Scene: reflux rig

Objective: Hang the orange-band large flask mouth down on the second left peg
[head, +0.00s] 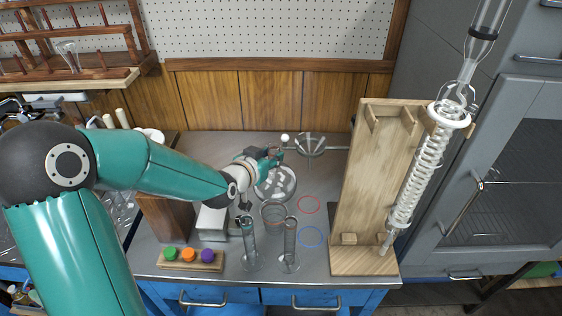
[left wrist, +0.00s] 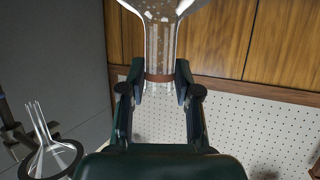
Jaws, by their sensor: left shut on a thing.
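My left gripper (head: 274,157) is shut on the neck of a clear round flask (head: 276,184) and holds it above the middle of the bench. In the left wrist view the fingers (left wrist: 160,88) grip both sides of the glass neck (left wrist: 158,50), and the flask widens beyond the fingertips. A brownish-orange strip crosses the neck there; I cannot tell if it is the band or wood trim seen through glass. The wooden peg rack (head: 60,82) is at the upper left, with several reddish pegs. One clear glass vessel (head: 67,55) hangs on it. My right gripper is out of view.
A beaker (head: 273,217) and two glass cylinders (head: 249,245) (head: 290,245) stand below the held flask. A ring-held glass piece (head: 311,146) is right behind it. A wooden stand (head: 370,190) with a coiled condenser (head: 420,180) rises at right. Coloured stoppers (head: 189,256) sit in front.

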